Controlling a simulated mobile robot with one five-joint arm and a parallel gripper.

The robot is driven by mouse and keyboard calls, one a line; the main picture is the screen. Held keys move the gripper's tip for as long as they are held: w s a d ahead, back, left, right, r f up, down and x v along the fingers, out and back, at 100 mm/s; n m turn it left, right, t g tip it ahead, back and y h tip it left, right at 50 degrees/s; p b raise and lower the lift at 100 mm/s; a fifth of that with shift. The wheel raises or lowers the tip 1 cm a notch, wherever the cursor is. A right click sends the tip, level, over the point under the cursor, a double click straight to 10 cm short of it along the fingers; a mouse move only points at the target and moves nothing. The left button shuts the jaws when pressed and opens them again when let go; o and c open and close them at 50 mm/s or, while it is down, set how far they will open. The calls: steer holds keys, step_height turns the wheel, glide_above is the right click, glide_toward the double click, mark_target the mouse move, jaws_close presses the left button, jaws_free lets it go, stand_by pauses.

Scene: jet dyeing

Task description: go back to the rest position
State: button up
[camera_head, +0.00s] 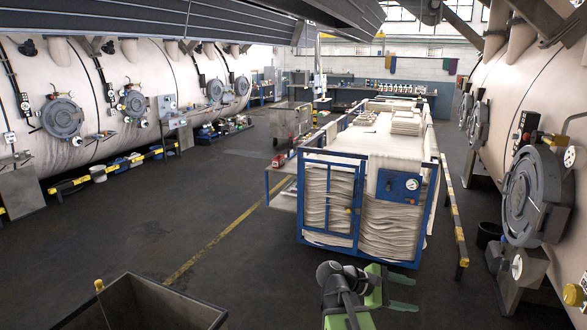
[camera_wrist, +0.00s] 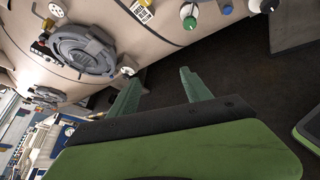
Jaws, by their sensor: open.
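My gripper (camera_head: 403,293) is at the lower middle of the head view, in front of a blue-framed cart. Its two green fingers point to the right and stand apart, with nothing between them. In the wrist view my gripper (camera_wrist: 160,88) also shows open and empty, its fingers reaching toward the dark floor and the pale vessel on the right side of the hall. My arm reaches up from the bottom edge of the head view. No marker of a rest position shows.
The blue-framed cart (camera_head: 328,157) with stacked pale fabric stands just beyond my gripper. Large dyeing vessels line the left (camera_head: 160,85) and right (camera_head: 545,90). A dark open bin (camera_head: 150,305) is at the lower left. The floor (camera_head: 130,235) left of the cart is clear.

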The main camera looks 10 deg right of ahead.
steer(key=a+f+m+t+y, duration=0.1)
steer(key=a+f+m+y, duration=0.2)
steer(key=a, duration=0.7)
steer(key=w+a+f+m+y, duration=0.1)
steer(key=a+f+m+y, duration=0.2)
steer(key=a+f+y, duration=0.3)
steer(key=w+a+f+m+t+y, duration=0.1)
steer(key=a+f+m+y, duration=0.2)
steer(key=a+f, duration=0.4)
steer(key=a+y, duration=0.1)
steer(key=a, duration=0.6)
steer(key=shift+w+a+f+m+t+y+b, duration=0.15)
steer(key=shift+a+f+m+t+y+b, duration=0.15)
steer(key=shift+a+m+b, duration=0.1)
